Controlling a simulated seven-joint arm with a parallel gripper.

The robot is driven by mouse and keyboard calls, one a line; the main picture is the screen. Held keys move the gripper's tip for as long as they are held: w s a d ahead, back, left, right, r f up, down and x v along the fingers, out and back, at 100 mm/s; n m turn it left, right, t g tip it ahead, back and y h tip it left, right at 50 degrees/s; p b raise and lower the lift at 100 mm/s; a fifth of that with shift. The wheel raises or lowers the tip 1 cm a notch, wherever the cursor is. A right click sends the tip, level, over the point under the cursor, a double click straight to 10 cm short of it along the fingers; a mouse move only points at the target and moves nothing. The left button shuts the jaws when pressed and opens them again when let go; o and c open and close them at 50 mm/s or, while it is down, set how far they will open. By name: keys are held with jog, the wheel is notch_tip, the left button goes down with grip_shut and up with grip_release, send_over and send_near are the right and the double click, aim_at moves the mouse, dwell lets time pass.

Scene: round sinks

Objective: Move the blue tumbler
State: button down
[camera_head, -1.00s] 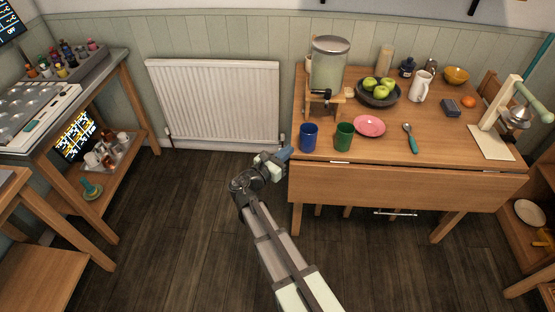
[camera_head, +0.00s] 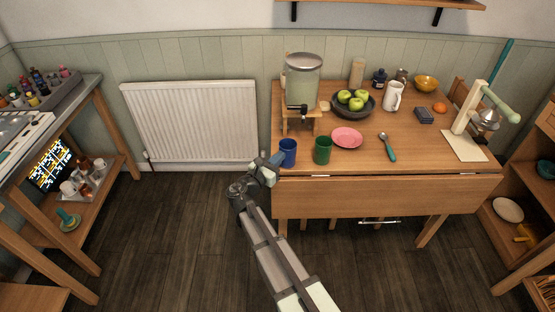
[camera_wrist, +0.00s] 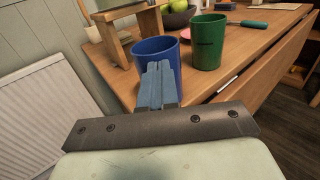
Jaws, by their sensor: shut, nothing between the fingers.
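The blue tumbler (camera_head: 288,152) stands upright on the wooden table near its front left corner. It also shows in the wrist view (camera_wrist: 157,49), just beyond my fingers, which hide its lower front. My gripper (camera_head: 278,158) is shut and empty, just left of the tumbler at the table's left edge. In the wrist view its closed blue fingers (camera_wrist: 158,68) overlap the tumbler in the picture; I cannot tell whether they touch it.
A green tumbler (camera_head: 322,150) stands right of the blue one. A drink dispenser (camera_head: 303,82) on a wooden stand is behind them. A pink plate (camera_head: 347,138) and a spoon (camera_head: 388,148) lie to the right. A radiator (camera_head: 193,120) is on the wall at left.

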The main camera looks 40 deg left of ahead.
aim_at(294, 144)
jog(key=w, duration=0.3)
jog(key=w+a, duration=0.1)
jog(key=w, duration=0.6)
jog(key=shift+a, duration=0.25)
jog(key=shift+s, duration=0.1)
